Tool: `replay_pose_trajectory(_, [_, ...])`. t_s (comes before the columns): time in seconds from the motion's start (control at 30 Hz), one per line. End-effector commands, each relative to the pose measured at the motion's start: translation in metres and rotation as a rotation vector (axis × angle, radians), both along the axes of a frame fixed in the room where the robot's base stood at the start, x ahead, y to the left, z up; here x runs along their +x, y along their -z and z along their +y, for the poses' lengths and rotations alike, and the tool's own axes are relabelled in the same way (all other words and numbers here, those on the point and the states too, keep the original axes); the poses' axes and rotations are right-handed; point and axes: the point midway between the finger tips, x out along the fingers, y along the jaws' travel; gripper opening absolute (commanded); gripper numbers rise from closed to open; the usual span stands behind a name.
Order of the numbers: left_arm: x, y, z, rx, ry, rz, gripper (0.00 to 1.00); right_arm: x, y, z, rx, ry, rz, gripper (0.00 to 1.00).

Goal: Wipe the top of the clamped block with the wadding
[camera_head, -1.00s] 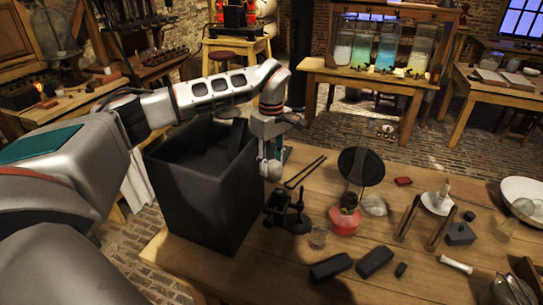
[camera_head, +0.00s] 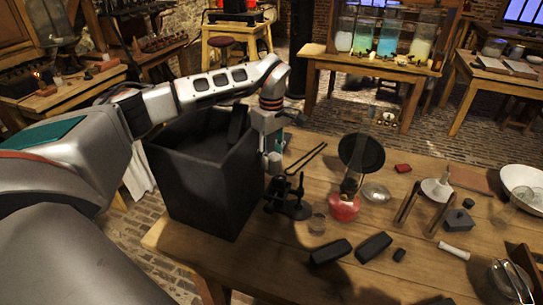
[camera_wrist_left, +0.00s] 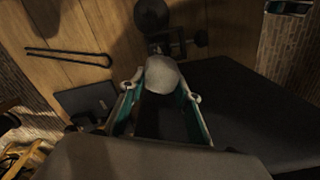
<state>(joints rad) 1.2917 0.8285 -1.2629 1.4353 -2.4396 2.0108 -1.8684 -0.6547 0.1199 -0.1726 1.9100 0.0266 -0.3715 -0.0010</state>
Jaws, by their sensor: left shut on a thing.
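My left gripper (camera_head: 273,158) is shut on the wadding, a pale rounded wad (camera_wrist_left: 162,75) that shows between its fingertips in the left wrist view. The gripper points down at the right side of the big black box. A dark clamp (camera_head: 286,196) stands on the table just below and to the right of it in the head view. The wrist view shows the clamp (camera_wrist_left: 180,42) just beyond the wadding. The clamped block is dark and hard to tell from the clamp. I cannot tell whether the wadding touches it. My right gripper is not in view.
The tall open black box (camera_head: 200,190) stands close beside my left gripper. Dark tongs (camera_head: 305,158) lie behind the clamp.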

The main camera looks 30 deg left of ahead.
Motion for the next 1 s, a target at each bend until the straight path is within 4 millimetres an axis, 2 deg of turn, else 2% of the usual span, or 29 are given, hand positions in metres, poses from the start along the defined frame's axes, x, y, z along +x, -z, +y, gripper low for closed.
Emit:
replay_pose_trajectory(0.6, [0.000,0.008,-0.002,0.000,0.000,0.001,0.15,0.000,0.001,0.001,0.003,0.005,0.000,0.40])
replay_pose_trajectory(1.0, [0.007,0.006,-0.030,0.000,0.002,0.000,0.15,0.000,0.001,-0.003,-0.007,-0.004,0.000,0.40])
